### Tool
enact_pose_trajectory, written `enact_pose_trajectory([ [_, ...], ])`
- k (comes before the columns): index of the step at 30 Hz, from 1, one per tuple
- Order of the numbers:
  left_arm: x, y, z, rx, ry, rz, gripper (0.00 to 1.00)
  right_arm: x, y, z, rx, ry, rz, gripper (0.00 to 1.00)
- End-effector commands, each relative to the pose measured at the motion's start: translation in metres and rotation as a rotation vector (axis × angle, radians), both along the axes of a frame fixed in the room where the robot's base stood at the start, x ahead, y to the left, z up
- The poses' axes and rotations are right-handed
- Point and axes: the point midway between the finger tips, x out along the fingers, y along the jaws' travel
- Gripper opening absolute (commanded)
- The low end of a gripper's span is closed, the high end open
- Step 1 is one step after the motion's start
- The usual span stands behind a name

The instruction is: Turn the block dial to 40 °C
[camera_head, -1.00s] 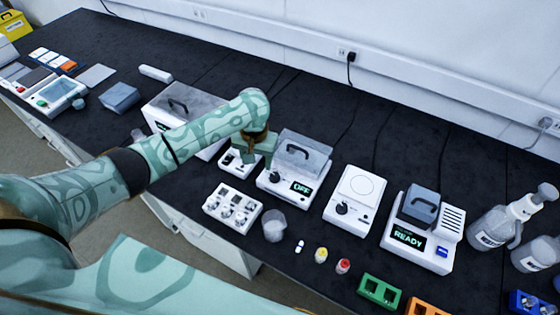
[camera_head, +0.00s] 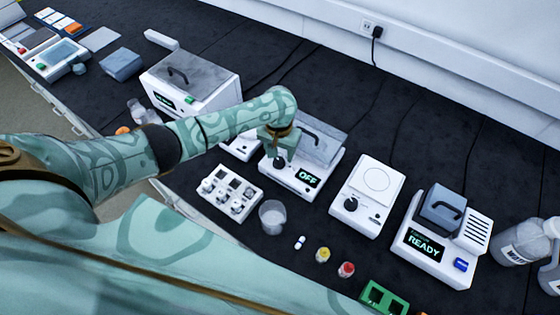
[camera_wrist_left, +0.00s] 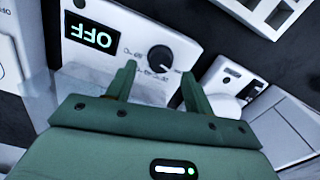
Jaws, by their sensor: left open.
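The heating block (camera_head: 294,184) is a white unit with a clear lid (camera_head: 318,146) and a display reading OFF (camera_head: 308,178). Its round black dial (camera_head: 279,164) is on the front panel, left of the display. My left gripper (camera_head: 282,152) is at the dial, partly covering the block in the head view. In the left wrist view, the dial (camera_wrist_left: 159,58) lies just beyond and between the open fingers of my left gripper (camera_wrist_left: 160,74). The display (camera_wrist_left: 89,37) reads OFF upside down there. I cannot tell whether the fingers touch the dial. My right gripper is not in view.
A white stirrer with a dial (camera_head: 362,196) and a unit reading READY (camera_head: 440,240) stand to the right. A white tray with several small items (camera_head: 230,193) and a clear beaker (camera_head: 272,217) are in front. A larger grey-lidded unit (camera_head: 190,85) is behind the arm.

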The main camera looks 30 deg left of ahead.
Motion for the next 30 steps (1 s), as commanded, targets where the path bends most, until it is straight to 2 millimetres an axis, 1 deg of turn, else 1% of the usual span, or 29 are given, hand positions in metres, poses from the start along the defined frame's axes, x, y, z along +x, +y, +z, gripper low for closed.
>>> enact_pose_trajectory([
  [1,0.0,0.0,-0.014,0.001,0.003,0.001,0.52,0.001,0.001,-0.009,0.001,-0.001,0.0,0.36],
  [3,0.0,0.0,-0.023,0.001,0.001,0.001,0.52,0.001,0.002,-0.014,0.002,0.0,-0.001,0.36],
  [6,0.0,0.0,-0.031,0.001,0.0,0.0,0.52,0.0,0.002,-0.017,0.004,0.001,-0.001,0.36],
  [9,0.0,0.0,-0.034,0.001,-0.001,0.0,0.52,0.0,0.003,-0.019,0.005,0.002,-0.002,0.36],
  [17,0.0,0.0,-0.033,0.001,-0.001,0.0,0.52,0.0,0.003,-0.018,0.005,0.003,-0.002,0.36],
  [18,0.0,0.0,-0.033,0.001,-0.001,0.0,0.41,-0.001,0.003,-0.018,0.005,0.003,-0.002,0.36],
  [20,0.0,0.0,-0.033,0.001,-0.001,0.0,0.24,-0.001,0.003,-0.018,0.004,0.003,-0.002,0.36],
  [21,0.0,0.001,-0.033,0.001,-0.001,0.0,0.13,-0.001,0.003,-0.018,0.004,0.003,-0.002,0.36],
  [22,0.0,0.001,-0.033,0.001,-0.001,0.0,0.07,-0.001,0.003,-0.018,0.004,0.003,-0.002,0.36],
  [30,0.0,0.001,-0.033,0.002,-0.001,-0.014,0.07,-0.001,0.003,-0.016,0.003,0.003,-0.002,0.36],
])
